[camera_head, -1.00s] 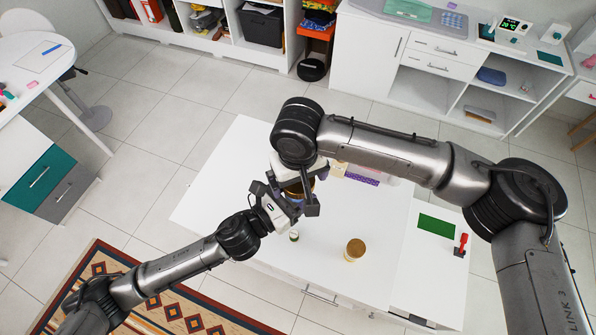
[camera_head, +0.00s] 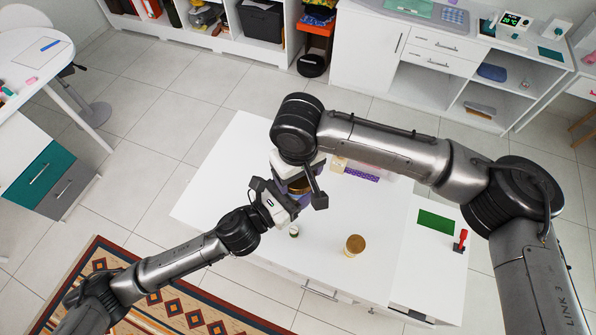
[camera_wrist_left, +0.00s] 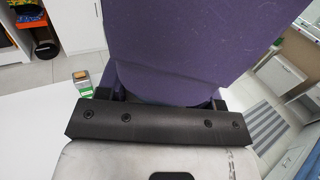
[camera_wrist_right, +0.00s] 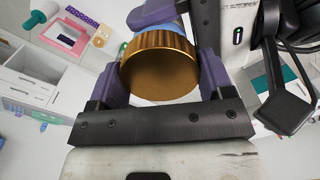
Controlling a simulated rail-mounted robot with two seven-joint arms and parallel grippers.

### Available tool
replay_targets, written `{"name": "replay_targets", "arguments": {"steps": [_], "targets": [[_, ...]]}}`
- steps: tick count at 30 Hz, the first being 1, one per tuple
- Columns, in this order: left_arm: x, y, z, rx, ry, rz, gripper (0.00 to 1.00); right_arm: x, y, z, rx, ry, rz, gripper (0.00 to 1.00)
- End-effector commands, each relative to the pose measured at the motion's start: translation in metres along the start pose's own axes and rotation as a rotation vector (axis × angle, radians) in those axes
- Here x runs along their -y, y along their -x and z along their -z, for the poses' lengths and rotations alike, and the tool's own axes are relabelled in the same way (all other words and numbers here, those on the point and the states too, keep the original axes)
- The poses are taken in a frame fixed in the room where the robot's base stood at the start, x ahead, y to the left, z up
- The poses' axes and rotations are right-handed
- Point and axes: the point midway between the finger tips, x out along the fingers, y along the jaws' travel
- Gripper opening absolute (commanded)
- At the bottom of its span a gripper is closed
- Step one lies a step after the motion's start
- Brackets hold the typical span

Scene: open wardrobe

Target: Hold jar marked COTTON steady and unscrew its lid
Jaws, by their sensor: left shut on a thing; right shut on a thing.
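A jar with a ribbed gold lid (camera_wrist_right: 160,68) is held between both grippers above the white table. A bluish part of the jar body (camera_wrist_right: 178,24) shows beyond the lid in the right wrist view; no COTTON marking is readable. My right gripper (camera_head: 302,184) is above the jar, its purple-padded fingers shut on either side of the lid. My left gripper (camera_head: 284,203) comes in from the left and is shut on the jar body below the lid. In the left wrist view, a large purple surface (camera_wrist_left: 185,45) hides the jar.
On the white table (camera_head: 225,190) stand another gold-lidded jar (camera_head: 354,245) and a small jar (camera_head: 294,231). A green mat (camera_head: 436,222) and a red-handled item (camera_head: 461,240) lie at the right. Pale and purple items (camera_head: 361,174) lie behind the grippers.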

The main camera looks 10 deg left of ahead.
Motion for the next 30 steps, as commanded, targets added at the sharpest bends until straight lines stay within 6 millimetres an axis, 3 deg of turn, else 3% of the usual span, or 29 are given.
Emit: {"name": "replay_targets", "arguments": {"steps": [2, 30], "targets": [[0.0, 0.0, -0.0003, 0.001, 0.0, 0.0, 0.0, 0.0, -0.0002, -0.0001, 0.001, 0.064, 0.001, 0.46], [0.0, 0.0, -0.0003, 0.0, 0.0, 0.0, 0.0, 0.0, 0.0061, 0.0002, -0.001, 0.062, 0.0, 0.46]]}}
